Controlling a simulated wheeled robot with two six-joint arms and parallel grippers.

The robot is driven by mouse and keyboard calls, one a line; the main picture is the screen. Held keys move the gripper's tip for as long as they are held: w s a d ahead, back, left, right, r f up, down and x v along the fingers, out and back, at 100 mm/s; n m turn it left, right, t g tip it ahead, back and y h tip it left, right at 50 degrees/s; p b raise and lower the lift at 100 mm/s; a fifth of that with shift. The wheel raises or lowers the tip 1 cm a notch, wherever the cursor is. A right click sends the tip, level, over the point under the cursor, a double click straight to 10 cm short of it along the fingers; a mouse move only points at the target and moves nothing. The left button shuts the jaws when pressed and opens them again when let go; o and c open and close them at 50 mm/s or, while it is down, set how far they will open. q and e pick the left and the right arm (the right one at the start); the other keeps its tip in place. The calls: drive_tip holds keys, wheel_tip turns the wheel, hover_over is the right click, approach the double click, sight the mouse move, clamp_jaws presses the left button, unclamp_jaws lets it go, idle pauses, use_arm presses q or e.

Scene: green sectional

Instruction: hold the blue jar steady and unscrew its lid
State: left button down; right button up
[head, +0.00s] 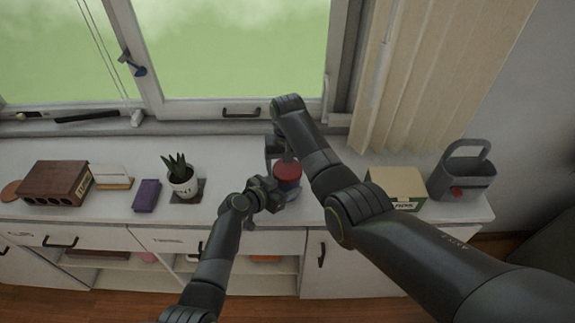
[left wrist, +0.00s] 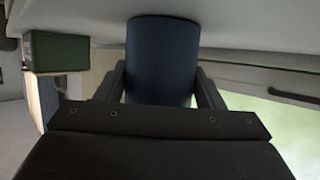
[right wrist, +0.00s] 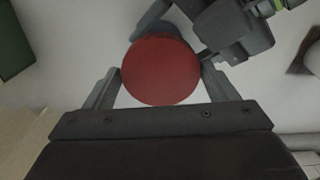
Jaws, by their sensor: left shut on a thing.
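The blue jar (head: 291,192) stands upright near the front edge of the white counter, with its red lid (head: 287,172) on top. My left gripper (head: 272,192) is shut on the jar's side, low down; the dark blue jar body (left wrist: 162,60) fills the space between its fingers in the left wrist view. My right gripper (head: 281,153) is above the jar, pointing down. In the right wrist view the round red lid (right wrist: 161,70) lies between the right fingers, which look open around it with narrow gaps. The right arm hides part of the area behind the jar.
A potted plant (head: 182,182), a purple box (head: 146,195) and a brown wooden block (head: 55,183) stand to the left. A green box (head: 396,186) and a grey caddy (head: 463,172) stand to the right. The window (head: 235,50) is behind.

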drive_tip(key=o, duration=0.4)
drive_tip(key=shift+c, duration=0.2)
drive_tip(key=shift+r, duration=0.1)
drive_tip(key=shift+r, duration=2.15)
drive_tip(key=shift+c, duration=0.4)
drive_tip(key=m, duration=0.1)
drive_tip(key=r+m, duration=0.1)
drive_tip(key=m, duration=0.1)
drive_tip(key=r+m, duration=0.1)
drive_tip(key=m, duration=0.3)
drive_tip(key=r+m, duration=0.1)
drive_tip(key=m, duration=0.2)
drive_tip(key=shift+r, duration=0.15)
drive_tip(key=shift+f, duration=3.95)
